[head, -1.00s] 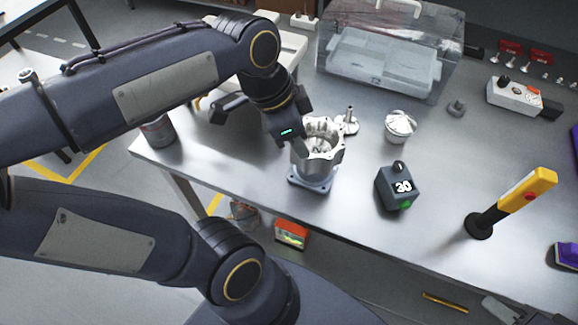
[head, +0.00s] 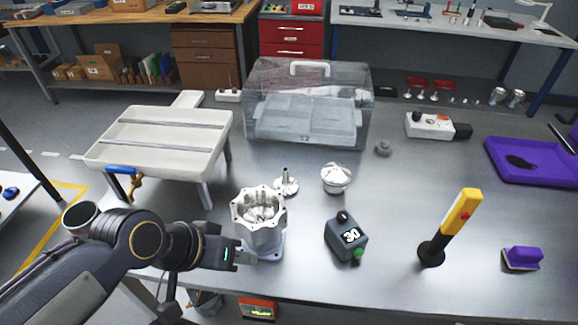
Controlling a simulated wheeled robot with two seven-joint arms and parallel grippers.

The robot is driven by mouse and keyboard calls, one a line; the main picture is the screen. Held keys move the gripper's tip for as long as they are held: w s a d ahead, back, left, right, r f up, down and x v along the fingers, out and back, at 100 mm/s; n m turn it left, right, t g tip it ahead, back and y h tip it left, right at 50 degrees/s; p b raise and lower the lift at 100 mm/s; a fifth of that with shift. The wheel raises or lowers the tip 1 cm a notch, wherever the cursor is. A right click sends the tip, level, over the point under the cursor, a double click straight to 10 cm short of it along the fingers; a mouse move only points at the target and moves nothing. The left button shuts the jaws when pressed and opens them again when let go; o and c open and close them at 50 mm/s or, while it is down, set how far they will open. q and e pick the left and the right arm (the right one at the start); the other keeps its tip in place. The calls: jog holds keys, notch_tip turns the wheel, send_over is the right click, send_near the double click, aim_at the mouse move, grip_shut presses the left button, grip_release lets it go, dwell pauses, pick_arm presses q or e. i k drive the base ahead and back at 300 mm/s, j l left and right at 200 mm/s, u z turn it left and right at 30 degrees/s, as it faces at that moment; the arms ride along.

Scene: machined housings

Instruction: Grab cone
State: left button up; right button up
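A silver metal housing (head: 259,222) with a scalloped open rim stands upright on a pale blue-grey base (head: 268,249) near the table's front edge. Metal parts show inside it. Behind it lie a small silver part with an upright stem (head: 287,181) and a rounded, cone-like silver part (head: 336,178). I cannot tell which of these the task calls the cone. My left gripper (head: 246,258) is low at the left front of the housing, beside its base. Its fingers are too small and partly merged with the base to tell open from shut. My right gripper is out of view.
A white tray stand (head: 160,137) is at the left. A clear lidded box (head: 308,105) is behind.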

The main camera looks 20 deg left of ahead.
aim_at(287, 185)
jog(key=j+u, duration=0.95)
jog(key=j, duration=0.1)
